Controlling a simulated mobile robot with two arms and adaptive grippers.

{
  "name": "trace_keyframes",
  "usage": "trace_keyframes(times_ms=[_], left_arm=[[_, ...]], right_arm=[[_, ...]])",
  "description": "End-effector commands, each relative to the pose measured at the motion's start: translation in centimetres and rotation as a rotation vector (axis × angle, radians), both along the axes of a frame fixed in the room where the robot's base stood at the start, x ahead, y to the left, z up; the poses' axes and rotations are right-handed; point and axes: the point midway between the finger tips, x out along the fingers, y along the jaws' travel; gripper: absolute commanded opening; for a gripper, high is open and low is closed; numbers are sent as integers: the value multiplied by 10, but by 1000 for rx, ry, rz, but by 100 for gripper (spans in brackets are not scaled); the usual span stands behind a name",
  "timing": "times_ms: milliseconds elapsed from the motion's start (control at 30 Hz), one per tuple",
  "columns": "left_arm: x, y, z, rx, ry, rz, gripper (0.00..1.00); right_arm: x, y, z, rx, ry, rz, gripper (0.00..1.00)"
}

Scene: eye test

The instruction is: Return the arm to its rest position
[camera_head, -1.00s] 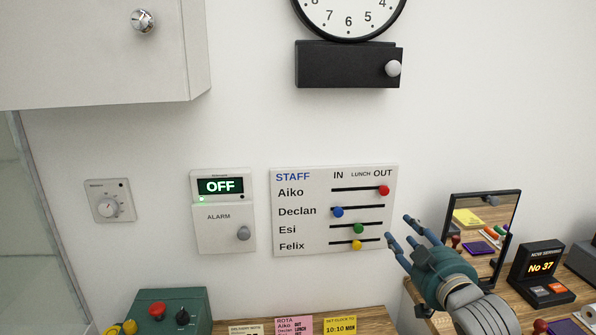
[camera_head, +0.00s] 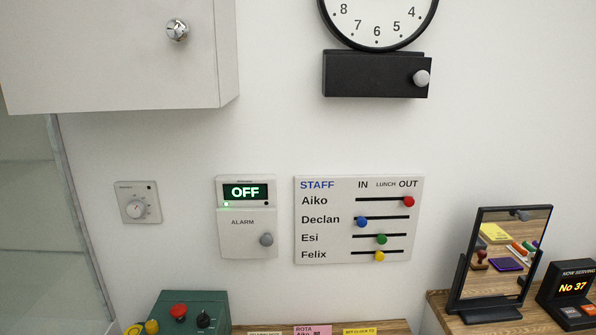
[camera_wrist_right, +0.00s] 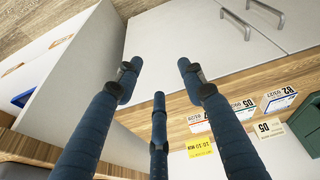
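My right gripper (camera_wrist_right: 159,76) shows only in the right wrist view. Its three blue fingers are spread apart, with nothing held between them. Behind them are a pale cabinet front and a wooden surface. No arm shows in the head view, and my left gripper is in neither view. In the head view the staff board (camera_head: 330,228) hangs on the wall. Its red knob (camera_head: 409,202) is under OUT, the blue knob (camera_head: 362,222) under IN, and the green knob (camera_head: 382,239) and yellow knob (camera_head: 379,256) about under LUNCH.
The alarm box (camera_head: 240,252) reads OFF, beside a dial (camera_head: 126,211). A black box (camera_head: 365,76) sits under the clock (camera_head: 376,8). A mirror (camera_head: 477,240) and a No 37 display (camera_head: 560,300) stand at right. Cards (camera_wrist_right: 245,106) lie along the wooden surface in the wrist view.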

Motion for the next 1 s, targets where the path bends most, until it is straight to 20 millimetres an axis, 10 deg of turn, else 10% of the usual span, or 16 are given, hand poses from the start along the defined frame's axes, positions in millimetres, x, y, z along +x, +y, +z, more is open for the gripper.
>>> trace_keyframes(times_ms=[567, 800, 1000], left_arm=[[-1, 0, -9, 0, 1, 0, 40], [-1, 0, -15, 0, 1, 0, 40], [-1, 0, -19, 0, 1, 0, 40]], right_arm=[[3, 3, -217, -6, 82, 14, 40], [-59, -6, -347, -13, 141, 27, 40], [-132, -19, -416, -19, 183, 36, 40]])
